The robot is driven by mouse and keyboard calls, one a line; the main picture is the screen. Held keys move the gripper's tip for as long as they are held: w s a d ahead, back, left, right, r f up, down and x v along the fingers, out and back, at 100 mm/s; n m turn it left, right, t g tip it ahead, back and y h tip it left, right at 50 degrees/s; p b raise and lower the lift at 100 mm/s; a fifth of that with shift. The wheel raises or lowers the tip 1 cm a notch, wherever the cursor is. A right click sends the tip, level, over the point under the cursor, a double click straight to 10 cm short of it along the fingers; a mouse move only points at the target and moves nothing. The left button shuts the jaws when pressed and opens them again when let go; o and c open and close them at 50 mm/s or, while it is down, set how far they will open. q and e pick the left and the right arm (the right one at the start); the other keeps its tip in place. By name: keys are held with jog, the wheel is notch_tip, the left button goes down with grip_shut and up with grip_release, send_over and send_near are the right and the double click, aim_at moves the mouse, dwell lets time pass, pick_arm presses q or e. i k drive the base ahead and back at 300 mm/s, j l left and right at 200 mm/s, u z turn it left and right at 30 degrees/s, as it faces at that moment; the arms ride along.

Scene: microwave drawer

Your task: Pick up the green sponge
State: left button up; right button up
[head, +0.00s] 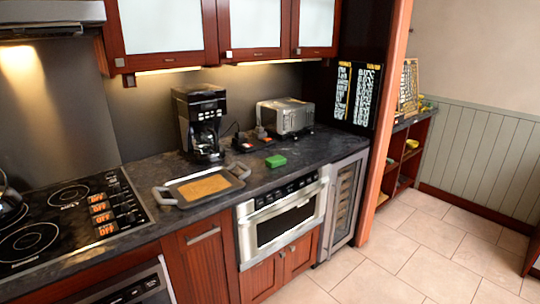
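A small green sponge (276,161) lies flat on the dark countertop, near the front edge above the microwave drawer. It stands apart from the things around it and nothing covers it. Neither of my grippers shows in the head view.
A tray (234,184) with handles lies left of the sponge. A coffee maker (201,120), small dark items and a toaster (286,115) stand behind. The cooktop (70,215) is at left. The microwave drawer (283,222) is closed. Tiled floor (410,262) is clear at right.

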aim_at(275, 161)
jog(key=i+l+u, duration=0.3)
jog(key=i+l, duration=0.65)
